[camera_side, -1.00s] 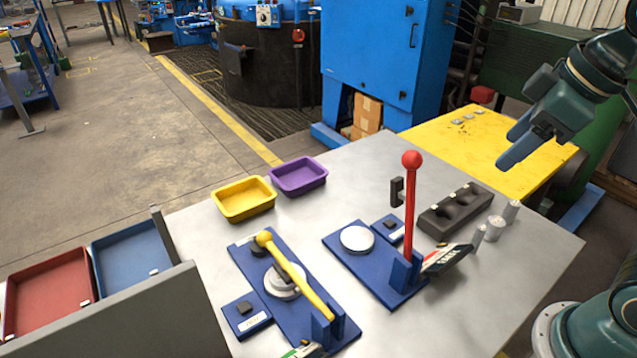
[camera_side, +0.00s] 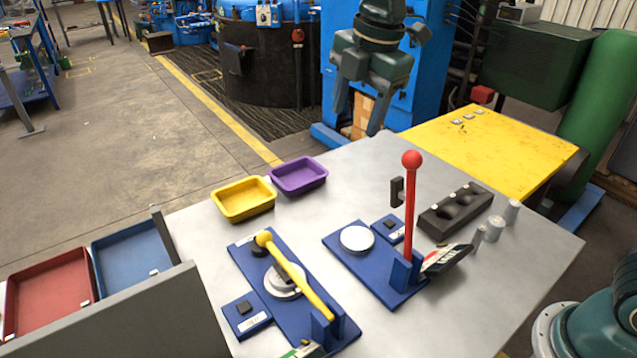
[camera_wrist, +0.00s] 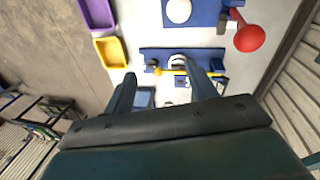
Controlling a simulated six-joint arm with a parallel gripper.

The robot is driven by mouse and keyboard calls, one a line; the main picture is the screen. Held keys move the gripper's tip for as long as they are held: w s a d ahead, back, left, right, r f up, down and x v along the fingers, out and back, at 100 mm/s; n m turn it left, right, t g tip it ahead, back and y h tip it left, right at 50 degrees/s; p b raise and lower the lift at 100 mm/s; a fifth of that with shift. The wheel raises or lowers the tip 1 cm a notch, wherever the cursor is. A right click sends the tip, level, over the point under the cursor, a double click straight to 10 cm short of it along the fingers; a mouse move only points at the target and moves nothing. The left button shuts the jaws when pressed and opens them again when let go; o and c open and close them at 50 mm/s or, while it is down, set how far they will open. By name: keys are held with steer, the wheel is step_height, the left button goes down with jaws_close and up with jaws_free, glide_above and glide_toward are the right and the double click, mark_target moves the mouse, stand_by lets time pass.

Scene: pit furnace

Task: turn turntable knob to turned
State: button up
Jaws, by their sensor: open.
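A round pale turntable (camera_side: 286,287) with a dark knob (camera_side: 279,273) sits on the left blue base plate (camera_side: 250,262). A yellow lever (camera_side: 300,285) with a ball end lies low across it and partly hides the disc and knob. In the wrist view the yellow lever (camera_wrist: 172,72) and part of the pale disc (camera_wrist: 178,58) show between my fingers. My gripper (camera_side: 357,122) is open and empty. It hangs high above the back of the table, fingers down, well apart from the knob. It also shows in the wrist view (camera_wrist: 160,70).
A red-ball lever (camera_side: 411,205) stands upright on the right blue plate, beside a white disc (camera_side: 357,239). Yellow (camera_side: 243,213) and purple (camera_side: 298,190) trays sit at the back left. A dark block (camera_side: 455,222) and small metal cylinders (camera_side: 495,229) are right. The front right table is clear.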

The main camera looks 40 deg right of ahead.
steer(key=w+a+f+n+g, duration=0.2)
steer(key=w+a+f+n, duration=0.8)
steer(key=a+f+n, duration=0.3)
steer(key=shift+a+f+h, duration=0.3)
steer(key=shift+a+f, duration=0.5)
steer(key=shift+a, duration=0.3)
steer(key=shift+f, duration=0.1)
step_height(320, 180, down, 14)
steer(key=shift+r, duration=0.2)
steer(key=c, duration=1)
